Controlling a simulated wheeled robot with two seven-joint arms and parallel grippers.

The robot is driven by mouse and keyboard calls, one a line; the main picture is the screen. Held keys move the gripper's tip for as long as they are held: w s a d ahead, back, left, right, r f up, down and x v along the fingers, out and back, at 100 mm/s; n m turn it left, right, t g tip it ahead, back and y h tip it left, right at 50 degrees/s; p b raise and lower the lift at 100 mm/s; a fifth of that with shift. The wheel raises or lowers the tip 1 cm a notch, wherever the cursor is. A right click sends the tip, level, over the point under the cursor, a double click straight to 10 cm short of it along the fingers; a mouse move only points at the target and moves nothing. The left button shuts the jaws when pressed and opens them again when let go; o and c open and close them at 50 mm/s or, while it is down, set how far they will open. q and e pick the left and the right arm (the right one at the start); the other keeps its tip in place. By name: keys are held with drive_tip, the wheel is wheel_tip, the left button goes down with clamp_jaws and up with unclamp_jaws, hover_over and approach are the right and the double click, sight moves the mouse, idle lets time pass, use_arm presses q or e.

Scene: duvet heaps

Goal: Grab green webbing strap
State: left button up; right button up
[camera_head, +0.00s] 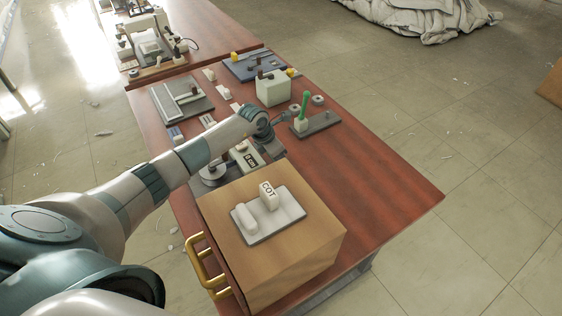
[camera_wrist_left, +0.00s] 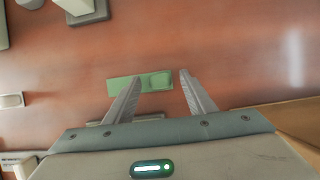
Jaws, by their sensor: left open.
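A flat, pale green strip, the green webbing strap (camera_wrist_left: 155,80), lies on the red-brown table in the left wrist view. My left gripper (camera_wrist_left: 159,77) is open and empty. Its left fingertip overlaps the strap in the picture, and the strap's right end shows between the two fingers. I cannot tell the height of the fingers above it. In the head view my left gripper (camera_head: 284,119) is over the table beside a grey base with an upright green handle. I cannot make out the flat strap there. My right gripper is not in view.
The upright green handle (camera_head: 304,106) stands on a grey base (camera_head: 318,125). A pale box (camera_head: 272,88) is behind it. A wooden block (camera_head: 290,270) with a white tray is at the front. The table (camera_head: 375,185) is clear at right.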

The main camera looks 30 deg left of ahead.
use_arm(q)
drive_tip(key=shift+c, duration=0.3)
drive_tip(key=c, duration=1.1)
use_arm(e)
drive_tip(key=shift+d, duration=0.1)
use_arm(q)
drive_tip(key=shift+o, duration=0.2)
drive_tip(key=shift+r, duration=0.15)
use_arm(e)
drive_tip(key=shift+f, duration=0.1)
